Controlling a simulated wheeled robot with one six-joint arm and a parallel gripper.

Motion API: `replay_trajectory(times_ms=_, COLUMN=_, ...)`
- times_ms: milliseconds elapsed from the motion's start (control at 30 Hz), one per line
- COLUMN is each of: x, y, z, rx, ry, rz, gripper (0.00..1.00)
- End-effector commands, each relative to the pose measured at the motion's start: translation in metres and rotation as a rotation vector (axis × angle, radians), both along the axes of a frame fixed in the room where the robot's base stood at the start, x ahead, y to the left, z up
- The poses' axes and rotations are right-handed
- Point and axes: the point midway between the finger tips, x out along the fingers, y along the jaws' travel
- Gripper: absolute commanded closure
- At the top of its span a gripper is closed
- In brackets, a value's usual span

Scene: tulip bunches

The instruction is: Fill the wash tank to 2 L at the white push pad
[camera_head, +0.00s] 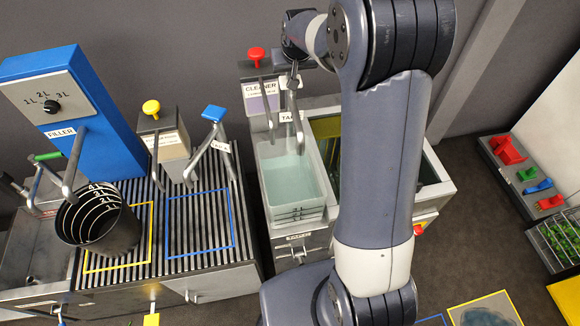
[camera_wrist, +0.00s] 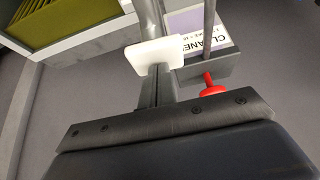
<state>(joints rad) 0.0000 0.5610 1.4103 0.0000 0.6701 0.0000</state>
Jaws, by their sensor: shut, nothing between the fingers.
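The wash tank (camera_head: 267,186) is a pale open basin in the middle of the head view. It holds clear greenish water; dark level lines show on its near wall, but I cannot read the level. The tap (camera_head: 288,117) stands at its far end with a "TA…" label. The white push pad (camera_wrist: 153,53) is at the fingertips in the wrist view. My gripper (camera_wrist: 155,78) is shut and empty, its tips right at the pad and overlapping its lower edge; I cannot tell whether they press it. My gripper (camera_head: 293,76) also shows above the tap in the head view.
The cleaner dispenser (camera_head: 262,96) with a red knob (camera_head: 257,54) stands just left of the tap. The blue filler (camera_head: 70,110), a black bucket (camera_head: 98,225) and two more dispensers stand at left. My arm hides part of the neighbouring basin (camera_head: 437,178).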

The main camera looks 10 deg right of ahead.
Motion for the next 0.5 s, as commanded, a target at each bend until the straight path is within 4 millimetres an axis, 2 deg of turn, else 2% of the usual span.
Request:
replay_trajectory(times_ms=233, x=-0.001, y=0.0, z=0.006, rx=0.0, ry=0.003, rz=0.0, gripper=1.0)
replay_trajectory(times_ms=500, x=0.0, y=0.0, z=0.044, rx=0.0, ry=0.001, rz=0.0, gripper=1.0)
